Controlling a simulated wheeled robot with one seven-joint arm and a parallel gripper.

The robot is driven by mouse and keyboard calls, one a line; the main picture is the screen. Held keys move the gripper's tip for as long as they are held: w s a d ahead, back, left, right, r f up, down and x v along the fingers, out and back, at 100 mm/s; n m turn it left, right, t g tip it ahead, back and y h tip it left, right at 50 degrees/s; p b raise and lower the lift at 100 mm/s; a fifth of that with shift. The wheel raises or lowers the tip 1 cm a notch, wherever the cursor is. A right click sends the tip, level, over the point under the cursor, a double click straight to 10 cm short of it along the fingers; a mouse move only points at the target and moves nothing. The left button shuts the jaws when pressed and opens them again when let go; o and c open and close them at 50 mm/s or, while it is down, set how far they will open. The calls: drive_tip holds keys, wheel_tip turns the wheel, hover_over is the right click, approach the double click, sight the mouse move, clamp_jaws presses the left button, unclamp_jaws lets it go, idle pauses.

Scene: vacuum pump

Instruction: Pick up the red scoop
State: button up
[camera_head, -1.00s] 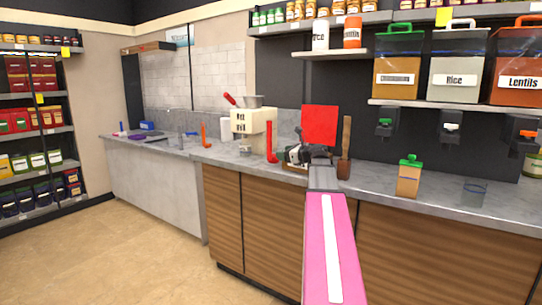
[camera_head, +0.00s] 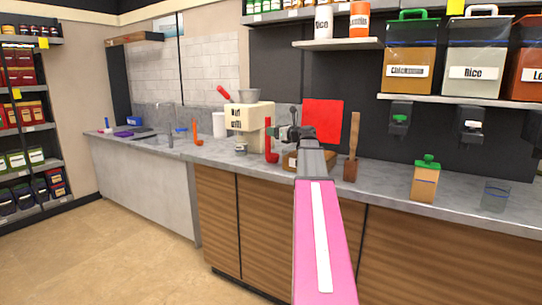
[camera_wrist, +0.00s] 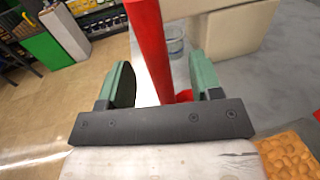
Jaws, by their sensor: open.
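The red scoop (camera_head: 270,146) stands upright on the grey counter, its long handle pointing up, just left of my gripper (camera_head: 286,133) in the head view. In the wrist view the red scoop's handle (camera_wrist: 150,45) rises between the two green finger pads of my gripper (camera_wrist: 160,72). The jaws are open, with gaps on both sides of the handle. The scoop's lower end (camera_wrist: 184,96) is partly hidden behind the gripper's dark crossbar.
A cream grinder (camera_head: 258,117) with a metal hopper stands close behind the scoop. A second, orange scoop (camera_head: 198,132) stands further left. A red board (camera_head: 322,121), a wooden paddle (camera_head: 353,140) and a green-topped container (camera_head: 426,180) are to the right. Shelf dispensers hang above the right counter.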

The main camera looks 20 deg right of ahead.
drive_tip(key=x, duration=0.6)
drive_tip(key=shift+a+r, duration=0.2)
drive_tip(key=shift+a, duration=0.05)
drive_tip(key=shift+s, duration=0.15)
clamp_jaws()
